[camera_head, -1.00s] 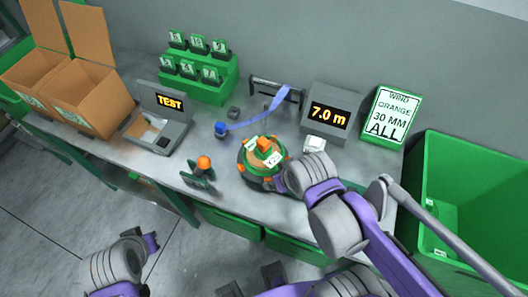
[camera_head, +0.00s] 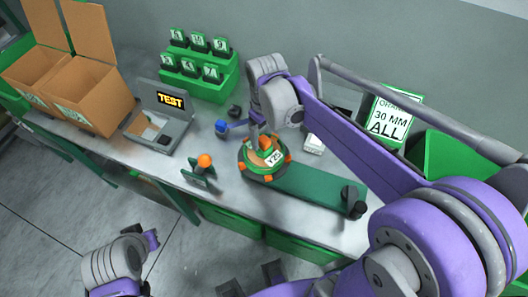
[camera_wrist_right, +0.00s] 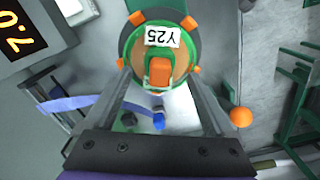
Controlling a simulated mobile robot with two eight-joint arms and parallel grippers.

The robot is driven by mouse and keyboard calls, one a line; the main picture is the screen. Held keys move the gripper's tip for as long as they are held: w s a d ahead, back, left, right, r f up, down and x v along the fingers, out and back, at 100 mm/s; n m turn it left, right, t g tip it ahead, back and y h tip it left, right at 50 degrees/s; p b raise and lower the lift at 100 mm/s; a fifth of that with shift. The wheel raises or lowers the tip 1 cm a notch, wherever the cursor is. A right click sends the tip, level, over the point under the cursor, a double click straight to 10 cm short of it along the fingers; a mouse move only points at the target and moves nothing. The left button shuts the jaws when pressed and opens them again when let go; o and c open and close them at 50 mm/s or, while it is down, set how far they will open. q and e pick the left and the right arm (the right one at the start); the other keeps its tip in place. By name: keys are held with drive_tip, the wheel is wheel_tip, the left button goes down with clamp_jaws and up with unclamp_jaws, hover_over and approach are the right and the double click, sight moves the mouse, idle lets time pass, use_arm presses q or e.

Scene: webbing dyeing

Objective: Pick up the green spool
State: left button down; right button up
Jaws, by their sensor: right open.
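The green spool (camera_head: 247,168) is a round green reel with orange tabs, an orange centre knob and a white label reading Y25. It sits on the left end of a long green base (camera_head: 310,190) on the bench. My right gripper (camera_head: 262,132) is open above the spool. In the right wrist view the spool (camera_wrist_right: 184,68) shows between and beyond the right gripper's (camera_wrist_right: 163,80) spread fingers, with the orange knob near the middle. I cannot tell whether the fingers touch it.
A green stand with an orange ball (camera_head: 204,162) is left of the spool. Blue webbing (camera_wrist_right: 85,103) lies near it. Behind are a green rack (camera_head: 205,88), a TEST box (camera_head: 163,115) and cardboard boxes (camera_head: 85,95). A green bin (camera_head: 450,160) is at the right, partly hidden by my right arm.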

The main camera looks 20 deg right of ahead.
sight(264, 139)
drive_tip(key=f, duration=0.6)
drive_tip(key=shift+w+a, duration=0.15)
drive_tip(key=shift+w, duration=0.15)
drive_tip(key=shift+r, duration=0.1)
clamp_jaws()
